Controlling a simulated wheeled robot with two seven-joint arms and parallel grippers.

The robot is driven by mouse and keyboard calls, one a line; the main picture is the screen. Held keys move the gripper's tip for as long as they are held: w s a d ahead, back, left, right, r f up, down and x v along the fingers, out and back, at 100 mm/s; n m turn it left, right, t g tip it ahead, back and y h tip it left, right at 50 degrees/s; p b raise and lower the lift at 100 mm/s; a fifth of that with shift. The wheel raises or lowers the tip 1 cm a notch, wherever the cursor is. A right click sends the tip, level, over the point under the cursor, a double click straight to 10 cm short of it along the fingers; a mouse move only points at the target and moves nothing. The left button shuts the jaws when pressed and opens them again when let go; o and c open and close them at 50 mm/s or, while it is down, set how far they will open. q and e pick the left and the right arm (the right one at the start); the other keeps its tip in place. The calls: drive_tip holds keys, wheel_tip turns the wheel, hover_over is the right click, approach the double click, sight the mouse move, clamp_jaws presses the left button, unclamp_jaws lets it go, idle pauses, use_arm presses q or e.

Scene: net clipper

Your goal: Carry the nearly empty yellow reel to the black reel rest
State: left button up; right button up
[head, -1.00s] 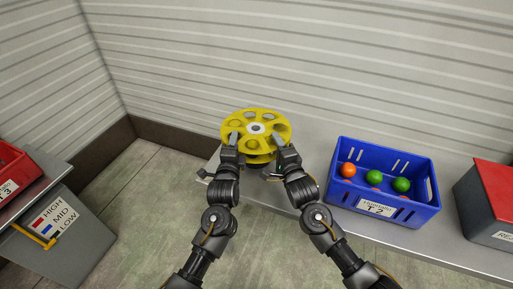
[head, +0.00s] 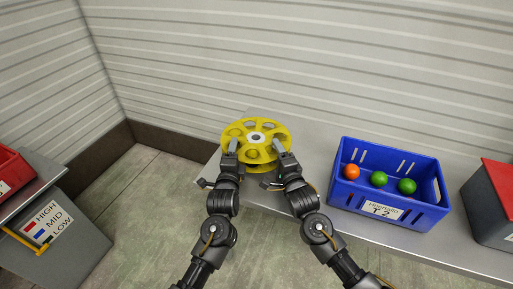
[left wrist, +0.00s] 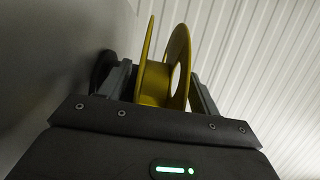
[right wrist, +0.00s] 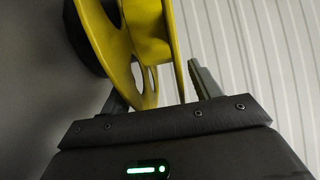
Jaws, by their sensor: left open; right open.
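The yellow reel (head: 256,125), with round holes in its flange and a pale hub, is at the near left end of the grey bench, its flange facing up and towards me. My left gripper (head: 231,150) is at its left side, open, with reel flanges between its fingers in the left wrist view (left wrist: 160,85). My right gripper (head: 281,149) is at its right side, open, with part of the reel (right wrist: 147,45) between its fingers in the right wrist view. A dark round part (left wrist: 103,68) shows behind the reel; I cannot tell whether it is the black reel rest.
A blue crate (head: 388,212) with orange and green balls stands on the bench (head: 318,150) to the right. A grey and red box (head: 490,205) is beyond it. Corrugated walls close the back.

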use_arm(q)
drive_tip(key=s, duration=1.2)
drive_tip(key=shift+a, duration=0.35)
use_arm(e)
drive_tip(key=v, duration=1.2)
use_arm(q)
drive_tip(key=shift+d, duration=0.1)
use_arm(e)
drive_tip(key=shift+d, duration=0.1)
